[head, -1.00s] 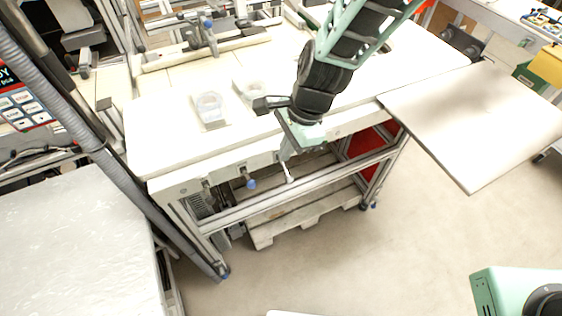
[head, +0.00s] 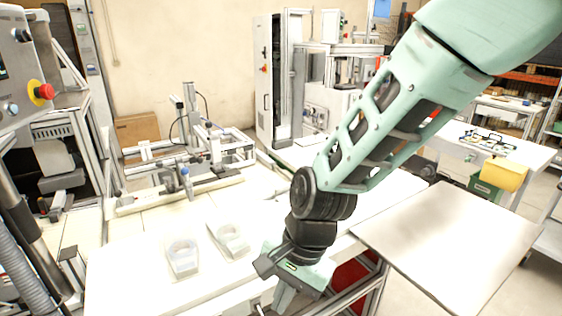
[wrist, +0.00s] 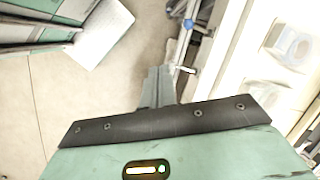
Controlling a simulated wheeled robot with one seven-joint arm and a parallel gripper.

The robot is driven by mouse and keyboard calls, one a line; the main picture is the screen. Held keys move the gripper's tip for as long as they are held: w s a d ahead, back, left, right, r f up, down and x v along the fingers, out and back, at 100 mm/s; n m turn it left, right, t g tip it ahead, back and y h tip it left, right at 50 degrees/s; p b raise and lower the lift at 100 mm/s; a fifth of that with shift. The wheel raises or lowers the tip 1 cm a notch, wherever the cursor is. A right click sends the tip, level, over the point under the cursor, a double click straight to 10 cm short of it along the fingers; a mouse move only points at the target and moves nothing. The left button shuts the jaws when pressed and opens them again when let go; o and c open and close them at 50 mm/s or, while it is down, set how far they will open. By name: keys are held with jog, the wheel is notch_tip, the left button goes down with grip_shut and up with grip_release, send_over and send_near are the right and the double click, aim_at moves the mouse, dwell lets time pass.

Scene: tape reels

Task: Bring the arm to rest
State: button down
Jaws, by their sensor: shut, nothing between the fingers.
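My arm reaches in from the upper right of the head view, with green links and black wrist joints. My gripper (head: 282,301) hangs at its end, pointing down by the front edge of the white worktable (head: 130,290). In the wrist view the grey fingers of my gripper (wrist: 159,88) are together with nothing between them, over the floor beside the table. The fingertips are partly cut off at the bottom of the head view.
Two clear trays (head: 183,258) (head: 229,240) stand on the table, left of my gripper. A metal fixture (head: 200,150) stands farther back. A pale side panel (head: 440,240) lies to the right. A red emergency button (head: 46,91) sits at far left. Open floor (wrist: 70,100) shows in the wrist view.

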jog(key=s+d+r+n+h, duration=0.1)
jog(key=s+d+r+n, duration=0.2)
jog(key=s+d+n, duration=0.3)
jog(key=s+d+r+n+t+h+b, duration=0.1)
jog(key=s+d+r+n, duration=0.2)
jog(key=s+d+n, duration=0.3)
jog(key=shift+d+r+n+h, duration=0.35)
jog(key=shift+d+n, duration=0.55)
jog(key=shift+d, duration=0.2)
